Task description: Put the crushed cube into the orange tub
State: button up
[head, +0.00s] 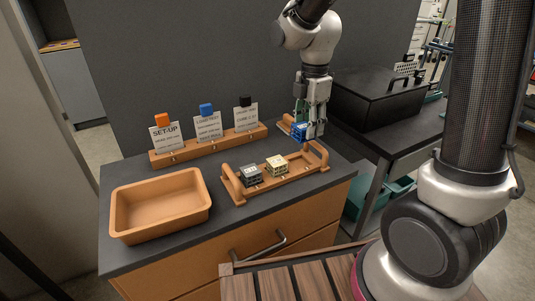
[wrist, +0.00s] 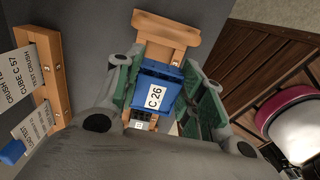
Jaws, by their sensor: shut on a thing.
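My gripper (head: 309,130) is shut on a blue cube (head: 298,132) above the right rear of the dark counter. In the wrist view, the blue cube (wrist: 156,92) sits between the green-padded fingers and has a white label reading C 26. A grey cube (head: 251,175) and a cream cube (head: 277,165) stand in a wooden carrier (head: 296,178) with raised ends; their labels are too small to read. The orange tub (head: 160,205) is at the counter's front left, and its visible inside is empty.
A wooden rack (head: 208,145) at the back holds cards with orange, blue and black clips. In the wrist view, one card (wrist: 15,75) reads CUBE C 57 and mentions crush. A black case (head: 375,92) stands right. Bare counter lies between tub and carrier.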

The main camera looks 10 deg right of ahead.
aim_at(166, 213)
jog(key=k+j, duration=0.1)
jog(key=j, duration=0.35)
jog(key=k+j, duration=0.1)
jog(key=j, duration=0.4)
jog(key=k+j, duration=0.1)
jog(key=j, duration=0.35)
jog(key=k+j, duration=0.1)
jog(key=j, duration=0.4)
